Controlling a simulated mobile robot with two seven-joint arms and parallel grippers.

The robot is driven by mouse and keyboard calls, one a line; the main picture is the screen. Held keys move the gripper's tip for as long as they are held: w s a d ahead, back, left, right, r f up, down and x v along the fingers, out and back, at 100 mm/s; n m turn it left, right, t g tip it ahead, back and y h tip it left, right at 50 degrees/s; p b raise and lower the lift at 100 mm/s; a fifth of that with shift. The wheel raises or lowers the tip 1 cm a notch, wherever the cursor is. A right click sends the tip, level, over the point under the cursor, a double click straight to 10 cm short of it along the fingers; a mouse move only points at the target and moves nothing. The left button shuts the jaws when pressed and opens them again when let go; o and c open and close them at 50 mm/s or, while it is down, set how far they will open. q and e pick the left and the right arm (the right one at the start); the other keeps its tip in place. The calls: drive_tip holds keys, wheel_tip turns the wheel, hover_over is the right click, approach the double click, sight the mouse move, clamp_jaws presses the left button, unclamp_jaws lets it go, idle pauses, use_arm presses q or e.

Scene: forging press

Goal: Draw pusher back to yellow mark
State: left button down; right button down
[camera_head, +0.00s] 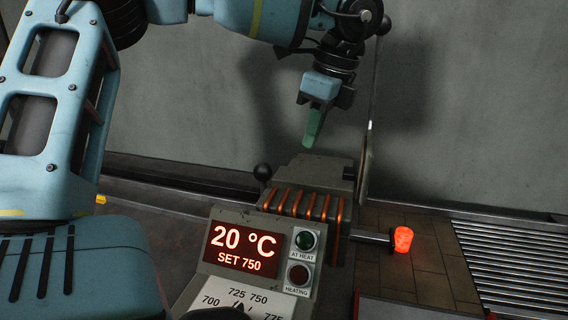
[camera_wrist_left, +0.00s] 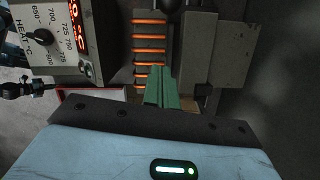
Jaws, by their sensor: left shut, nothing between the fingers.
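My left gripper (camera_head: 312,130) is shut and empty, its green fingers pointing down above the heater block with glowing orange coils (camera_head: 305,204). The fingers also show in the left wrist view (camera_wrist_left: 160,88), in front of the coils. The pusher appears to be the part with a black ball knob (camera_head: 262,172) at the left of the heater; the gripper is apart from it, above and to the right. A dark rod (camera_head: 370,237) sticks out of the heater's right side, with a glowing red piece (camera_head: 403,239) at its tip. A small yellow mark (camera_head: 101,199) shows at the far left, partly hidden by my arm.
A control box reading 20 °C, SET 750 (camera_head: 242,249) stands in front of the heater. A thin upright plate (camera_head: 366,165) rises at the heater's right. A slatted roller bed (camera_head: 515,262) lies at the right. A grey wall (camera_head: 480,100) is behind.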

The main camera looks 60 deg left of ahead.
use_arm(q)
drive_tip(key=shift+s, duration=0.1)
drive_tip(key=x, duration=0.9)
drive_tip(key=shift+f, duration=0.1)
drive_tip(key=a+p, duration=0.1)
drive_tip(key=s+a, duration=0.1)
drive_tip(key=shift+s+a+p, duration=0.2)
drive_tip(key=shift+a+p, duration=0.05)
drive_tip(key=shift+p, duration=0.1)
drive_tip(key=shift+s+a, duration=0.2)
drive_tip(key=shift+a, duration=0.1)
drive_tip(key=shift+s+a, duration=0.1)
drive_tip(key=shift+a, duration=0.15)
drive_tip(key=shift+a, duration=0.1)
